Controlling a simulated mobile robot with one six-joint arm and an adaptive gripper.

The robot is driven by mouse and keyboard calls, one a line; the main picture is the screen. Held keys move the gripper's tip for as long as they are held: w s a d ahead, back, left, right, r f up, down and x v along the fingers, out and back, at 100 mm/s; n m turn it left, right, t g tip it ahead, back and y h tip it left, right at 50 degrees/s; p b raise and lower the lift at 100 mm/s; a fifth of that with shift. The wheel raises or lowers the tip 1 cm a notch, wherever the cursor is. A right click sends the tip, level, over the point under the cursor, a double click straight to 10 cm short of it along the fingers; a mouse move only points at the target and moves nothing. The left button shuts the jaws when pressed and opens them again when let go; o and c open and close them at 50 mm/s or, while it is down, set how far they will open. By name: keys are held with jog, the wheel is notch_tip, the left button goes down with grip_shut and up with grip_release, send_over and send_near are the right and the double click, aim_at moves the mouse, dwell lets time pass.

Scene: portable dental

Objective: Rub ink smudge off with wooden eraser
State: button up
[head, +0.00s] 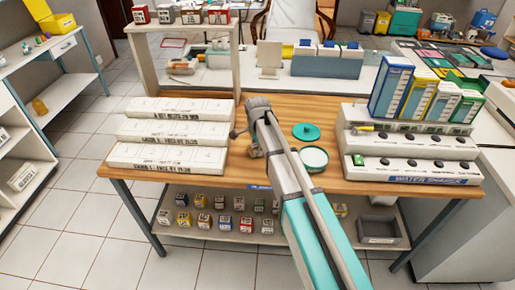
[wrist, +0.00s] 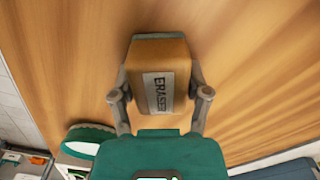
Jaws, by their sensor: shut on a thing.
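The wooden eraser (wrist: 160,55) is a tan block with a label reading ERASER, in the middle of the wrist view. My gripper (wrist: 160,88) is shut on it, one finger on each side. The eraser is over the wooden tabletop (wrist: 60,60); I cannot tell if it touches the wood. In the head view my gripper (head: 255,150) is low over the middle of the table (head: 290,108), mostly hidden behind my arm. No ink smudge can be made out in either view.
A teal lid (head: 305,132) and an open round white container (head: 314,158) are just right of my arm. Long white boxes (head: 170,158) are stacked in steps at left. A stepped rack (head: 410,145) with upright folders stands at right. Small boxes (head: 225,222) fill the lower shelf.

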jog(key=shift+r+p, duration=2.85)
jog(key=shift+r, duration=0.15)
jog(key=shift+r+p, duration=1.5)
